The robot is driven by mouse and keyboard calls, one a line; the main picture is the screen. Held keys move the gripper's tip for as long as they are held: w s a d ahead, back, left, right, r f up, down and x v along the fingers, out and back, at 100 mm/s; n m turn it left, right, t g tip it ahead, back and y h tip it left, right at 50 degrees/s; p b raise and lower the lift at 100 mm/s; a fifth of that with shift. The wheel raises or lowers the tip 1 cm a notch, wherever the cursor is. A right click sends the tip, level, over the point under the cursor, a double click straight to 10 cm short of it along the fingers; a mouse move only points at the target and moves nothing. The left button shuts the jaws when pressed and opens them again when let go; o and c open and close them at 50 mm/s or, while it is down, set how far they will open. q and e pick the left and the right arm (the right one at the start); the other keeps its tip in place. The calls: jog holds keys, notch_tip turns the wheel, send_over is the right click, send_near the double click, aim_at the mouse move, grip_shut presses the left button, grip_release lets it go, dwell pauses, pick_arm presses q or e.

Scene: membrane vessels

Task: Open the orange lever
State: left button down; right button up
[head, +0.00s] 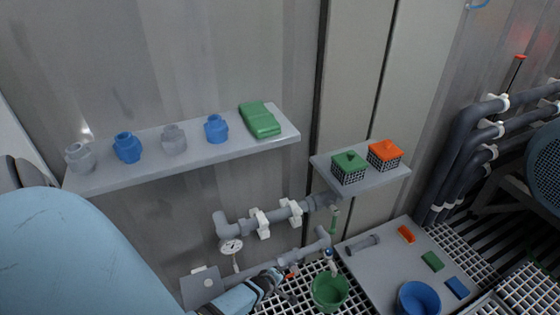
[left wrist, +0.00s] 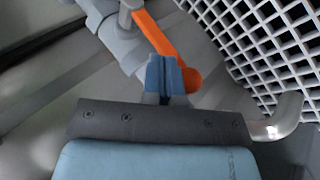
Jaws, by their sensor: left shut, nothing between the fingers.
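The orange lever (left wrist: 158,36) runs diagonally in the left wrist view, from a grey pipe fitting (left wrist: 122,42) down to a rounded end. In the head view only a small orange bit of the lever (head: 291,276) shows by the lower pipe. My left gripper (left wrist: 165,62) is shut and empty. Its blue fingertips overlap the lever's lower part in the picture; whether they touch it I cannot tell. In the head view my left gripper (head: 278,276) is at the lower pipe, small and partly unclear. My right gripper is not in view.
A green bucket (head: 329,291) stands right of my gripper below the pipe outlet. A pressure gauge (head: 231,246) and grey pipes (head: 238,228) are close above. A long shelf (head: 200,158) holds several vessels. A low table (head: 375,270) with a blue bucket (head: 418,299) is at right.

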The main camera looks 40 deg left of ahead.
pick_arm(q)
jog(key=shift+s+f, duration=0.15)
jog(key=shift+f, duration=0.25)
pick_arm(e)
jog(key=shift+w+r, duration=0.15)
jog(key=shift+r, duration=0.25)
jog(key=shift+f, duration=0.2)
pick_arm(q)
jog(key=shift+s, duration=0.1)
